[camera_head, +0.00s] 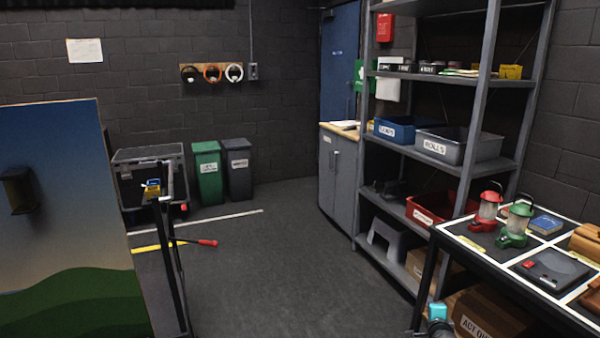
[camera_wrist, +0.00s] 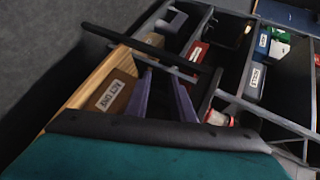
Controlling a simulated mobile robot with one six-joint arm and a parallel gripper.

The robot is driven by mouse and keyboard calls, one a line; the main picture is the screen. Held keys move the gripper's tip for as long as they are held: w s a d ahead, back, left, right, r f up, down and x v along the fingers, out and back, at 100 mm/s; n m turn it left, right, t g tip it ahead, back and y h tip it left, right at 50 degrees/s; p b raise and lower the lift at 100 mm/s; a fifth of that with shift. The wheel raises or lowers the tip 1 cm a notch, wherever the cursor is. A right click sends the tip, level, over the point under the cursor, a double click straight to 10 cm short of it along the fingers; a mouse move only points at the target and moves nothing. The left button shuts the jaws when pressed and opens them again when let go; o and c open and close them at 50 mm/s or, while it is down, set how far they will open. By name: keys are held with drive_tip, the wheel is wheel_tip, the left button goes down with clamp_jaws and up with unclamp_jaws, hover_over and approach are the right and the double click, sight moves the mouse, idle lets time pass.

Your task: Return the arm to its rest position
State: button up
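My arm shows only as a small cyan-and-dark part (camera_head: 438,312) at the bottom edge of the head view, just in front of the table's near left leg. In the wrist view two purple fingers of my gripper (camera_wrist: 162,75) stand apart with a gap between them. I see nothing held there. A teal surface fills the bottom of the wrist view; I cannot tell whether it is mine. The wrist view looks toward the shelf and a labelled cardboard box (camera_wrist: 118,97).
The table (camera_head: 470,248) at right holds a red lantern (camera_head: 488,207), a green lantern (camera_head: 517,222) and a grey device (camera_head: 548,271). A shelf rack (camera_head: 478,90) stands behind it. A painted panel (camera_head: 70,200) stands at left. The middle floor (camera_head: 270,280) is clear.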

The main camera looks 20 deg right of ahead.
drive_tip(key=w+a+f+n+g+y, duration=0.1)
drive_tip(key=a+f+n+y, duration=0.15)
drive_tip(key=a+f, duration=0.55)
drive_tip(key=a+f+n+g+y+p, duration=0.1)
drive_tip(key=a+f+n+y, duration=0.2)
drive_tip(key=a, duration=1)
drive_tip(key=w+a+f+n+g+y, duration=0.1)
drive_tip(key=a+f+n+y, duration=0.15)
drive_tip(key=a+f, duration=0.6)
drive_tip(key=s+a+f+n+g, duration=0.1)
drive_tip(key=s+a+f+n, duration=0.1)
drive_tip(key=a, duration=0.4)
drive_tip(key=s+a+f+n+g, duration=0.1)
drive_tip(key=s+a+f+n, duration=0.15)
drive_tip(key=a, duration=0.25)
drive_tip(key=s+a+f+n+g+y+p, duration=0.1)
drive_tip(key=s+a+f+n+g, duration=0.15)
drive_tip(key=s+a+f, duration=0.35)
drive_tip(key=s+a+f+n+g, duration=0.1)
drive_tip(key=s+a+n+g, duration=0.15)
drive_tip(key=s, duration=0.65)
drive_tip(key=s+d+n+g+h, duration=0.2)
drive_tip(key=s+n+g, duration=0.3)
drive_tip(key=s, duration=0.8)
drive_tip(key=shift+s+d+r+g, duration=0.15)
drive_tip(key=shift+s+d+g, duration=0.15)
drive_tip(key=shift+d+g, duration=0.35)
drive_tip(key=shift+a+n, duration=0.15)
drive_tip(key=shift+n, duration=0.1)
